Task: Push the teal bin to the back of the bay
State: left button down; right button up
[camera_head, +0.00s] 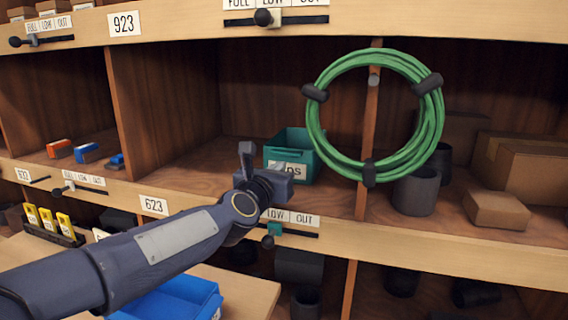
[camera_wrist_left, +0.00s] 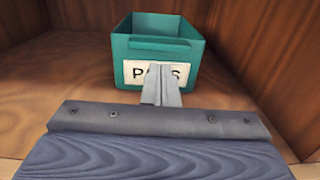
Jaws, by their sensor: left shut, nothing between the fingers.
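The teal bin (camera_head: 301,145) stands upright in the middle bay of the shelf, near the bay's right divider. In the left wrist view the bin (camera_wrist_left: 158,45) shows its open top and a white label on its front, with letters partly covered by my fingers. My left gripper (camera_head: 281,169) reaches in from the left, shut and empty, in front of the bin's label. In the left wrist view its fingertips (camera_wrist_left: 161,68) overlap the lower front face; I cannot tell whether they touch. My right gripper is not in view.
A green cable coil (camera_head: 323,130) hangs at the right divider (camera_head: 365,190), partly in front of the bin's right side. Wooden floor (camera_head: 190,172) is bare left of the bin. Dark cylinders (camera_head: 416,193) and cardboard boxes (camera_head: 535,175) fill the right bay. A slider rail (camera_head: 300,234) runs along the front edge.

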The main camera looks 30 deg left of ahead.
aim_at(288, 158)
pick_arm(q)
jog(key=x, duration=0.4)
jog(key=shift+w+p, duration=0.1)
jog(key=shift+p, duration=0.2)
jog(key=b+x, duration=0.1)
jog(key=x, duration=0.3)
jog(key=shift+w+b, duration=0.1)
jog(key=shift+b, duration=0.2)
